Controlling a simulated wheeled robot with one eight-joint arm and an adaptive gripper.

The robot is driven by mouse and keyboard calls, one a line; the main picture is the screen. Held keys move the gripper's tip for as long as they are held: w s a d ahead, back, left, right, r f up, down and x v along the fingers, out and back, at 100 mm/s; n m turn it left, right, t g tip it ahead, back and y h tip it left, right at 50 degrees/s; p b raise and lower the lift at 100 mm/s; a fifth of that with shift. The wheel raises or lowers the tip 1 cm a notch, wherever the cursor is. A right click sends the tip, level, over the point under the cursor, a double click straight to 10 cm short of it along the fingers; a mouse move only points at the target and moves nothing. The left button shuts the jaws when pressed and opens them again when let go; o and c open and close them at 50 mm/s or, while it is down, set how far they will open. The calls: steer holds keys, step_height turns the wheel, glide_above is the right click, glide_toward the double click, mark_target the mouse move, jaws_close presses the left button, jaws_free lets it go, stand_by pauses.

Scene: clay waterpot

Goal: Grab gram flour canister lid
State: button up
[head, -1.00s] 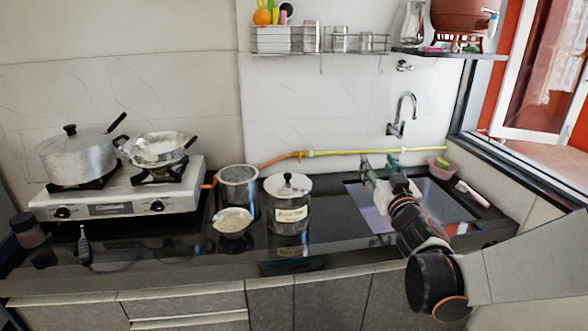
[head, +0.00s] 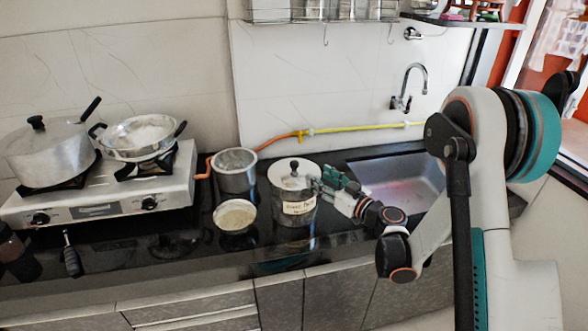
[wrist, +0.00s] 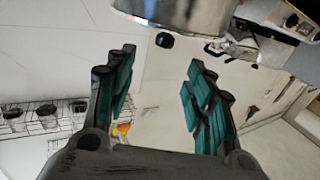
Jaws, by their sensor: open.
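The gram flour canister (head: 296,208) is a metal cylinder with a paper label, upright on the black counter. Its lid (head: 286,178), with a black knob (head: 294,165), is on top. My gripper (head: 322,183) is close to the canister's right side at about lid height; whether it touches cannot be told. In the wrist view, which is upside down, my gripper (wrist: 162,60) is open with teal-padded fingers and nothing between them. A metal body that looks like the canister (wrist: 180,12) is at the top edge, its black knob (wrist: 165,40) ahead, between the fingertip lines.
An open metal container (head: 234,180) and a bowl of pale flour (head: 235,216) stand just left of the canister. A stove (head: 110,195) with a lidded pot (head: 48,155) and a pan (head: 140,140) is further left. The sink (head: 395,180) is to the right.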

mark_target(297, 165)
steer(key=x, duration=0.4)
steer(key=shift+w+a+b, duration=0.15)
steer(key=shift+a+b, duration=0.1)
steer(key=shift+b, duration=0.1)
steer(key=shift+a+f+b+x, duration=0.15)
steer(key=shift+b+x, duration=0.3)
steer(key=shift+x, duration=0.95)
steer(key=shift+a+f+b+x, duration=0.15)
steer(key=shift+b+x, duration=0.25)
steer(key=shift+x, duration=0.95)
steer(key=shift+s+r, duration=0.1)
steer(key=shift+s, duration=0.15)
jaws_close()
